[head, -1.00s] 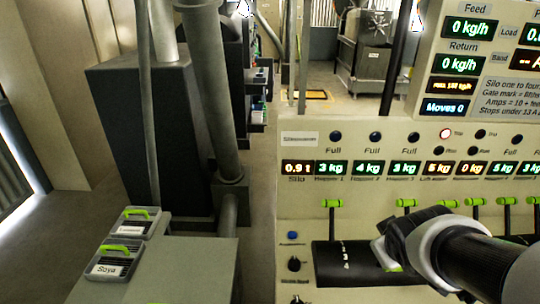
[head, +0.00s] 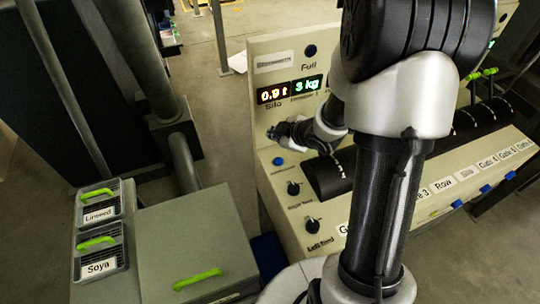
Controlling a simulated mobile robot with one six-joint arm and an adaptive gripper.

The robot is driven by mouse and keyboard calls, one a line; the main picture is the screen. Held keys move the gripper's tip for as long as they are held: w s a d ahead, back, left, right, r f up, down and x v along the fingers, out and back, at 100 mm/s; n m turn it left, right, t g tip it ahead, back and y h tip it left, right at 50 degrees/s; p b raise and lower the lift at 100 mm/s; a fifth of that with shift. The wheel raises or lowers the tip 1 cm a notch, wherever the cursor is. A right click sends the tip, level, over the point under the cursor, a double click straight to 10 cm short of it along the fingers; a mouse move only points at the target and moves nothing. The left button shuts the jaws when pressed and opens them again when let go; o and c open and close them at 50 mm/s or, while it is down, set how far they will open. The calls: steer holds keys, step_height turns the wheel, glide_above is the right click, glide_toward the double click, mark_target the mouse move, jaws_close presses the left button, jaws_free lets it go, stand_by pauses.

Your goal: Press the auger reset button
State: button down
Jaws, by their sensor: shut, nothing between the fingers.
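A blue button (head: 278,161) sits on the cream control panel (head: 262,215), below the silo display and above two black knobs. Its label is too small to read, so I cannot tell if it is the auger reset button. My gripper (head: 272,133) is shut and empty. It appears just above the blue button in the picture, in front of the panel's upright face. I see no contact between the fingertips and the button. My arm hides much of the panel's middle.
Black knobs (head: 293,188) and (head: 312,224) stand out below the button. A black rounded cover (head: 325,177) is to the right. More blue buttons (head: 457,203) line the front edge. Crates marked Linseed (head: 98,215) and Soya (head: 99,267) sit left, beside a grey box (head: 190,245).

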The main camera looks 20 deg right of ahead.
mark_target(277, 162)
steer(key=shift+s+d, duration=0.1)
step_height(277, 162, down, 9)
steer(key=b, duration=0.8)
stand_by(1.3)
steer(key=shift+f+b, duration=0.35)
steer(key=shift+b, duration=0.15)
steer(key=shift+f+b, duration=0.4)
steer(key=shift+f, duration=0.05)
stand_by(0.4)
steer(key=shift+r, duration=0.15)
steer(key=shift+r+p, duration=0.75)
steer(key=shift+p, duration=0.1)
